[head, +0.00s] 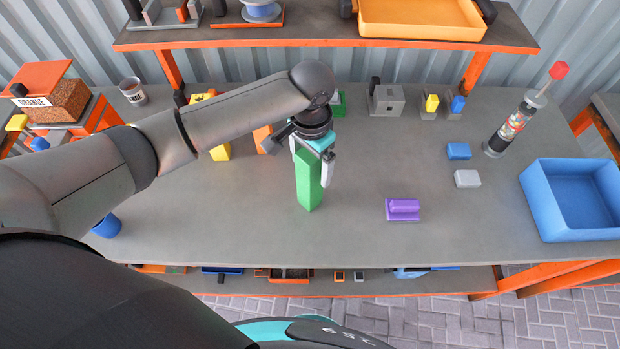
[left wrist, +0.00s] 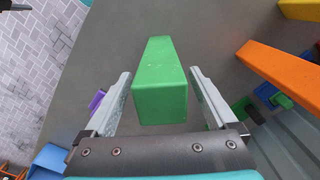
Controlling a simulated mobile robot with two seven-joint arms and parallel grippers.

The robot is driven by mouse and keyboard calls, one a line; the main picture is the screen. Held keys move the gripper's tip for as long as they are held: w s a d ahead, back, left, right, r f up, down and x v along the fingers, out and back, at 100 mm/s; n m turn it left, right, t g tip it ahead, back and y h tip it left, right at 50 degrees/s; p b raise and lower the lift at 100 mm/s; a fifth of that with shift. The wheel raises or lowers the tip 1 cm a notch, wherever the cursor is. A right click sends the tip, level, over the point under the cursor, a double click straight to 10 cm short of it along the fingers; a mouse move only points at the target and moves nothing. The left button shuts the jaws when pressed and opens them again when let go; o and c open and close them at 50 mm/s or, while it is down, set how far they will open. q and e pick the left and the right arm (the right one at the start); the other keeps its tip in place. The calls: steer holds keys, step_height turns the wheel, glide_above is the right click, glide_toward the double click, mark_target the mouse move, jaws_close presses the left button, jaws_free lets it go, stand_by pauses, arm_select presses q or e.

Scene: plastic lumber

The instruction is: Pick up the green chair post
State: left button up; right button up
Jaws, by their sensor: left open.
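The green chair post (head: 308,182) is a tall square block standing upright near the middle of the grey table in the head view. In the left wrist view the green chair post (left wrist: 160,88) lies between the two spread fingers, with a visible gap on each side. My left gripper (head: 313,165) comes down over the post from above. In the left wrist view my left gripper (left wrist: 162,100) is open, and its fingers do not appear to touch the post. My right gripper is not in view.
On the grey table (head: 350,235), a purple block (head: 403,209) sits right of the post. An orange post (head: 263,139) and a yellow piece (head: 220,152) stand to the left. A blue bin (head: 572,200) is at the right. The table front is mostly clear.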

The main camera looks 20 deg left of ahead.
arm_select(q)
step_height(320, 180, down, 3)
steer(key=shift+a+f, duration=0.1)
steer(key=shift+f, duration=0.1)
jaws_close()
stand_by(0.7)
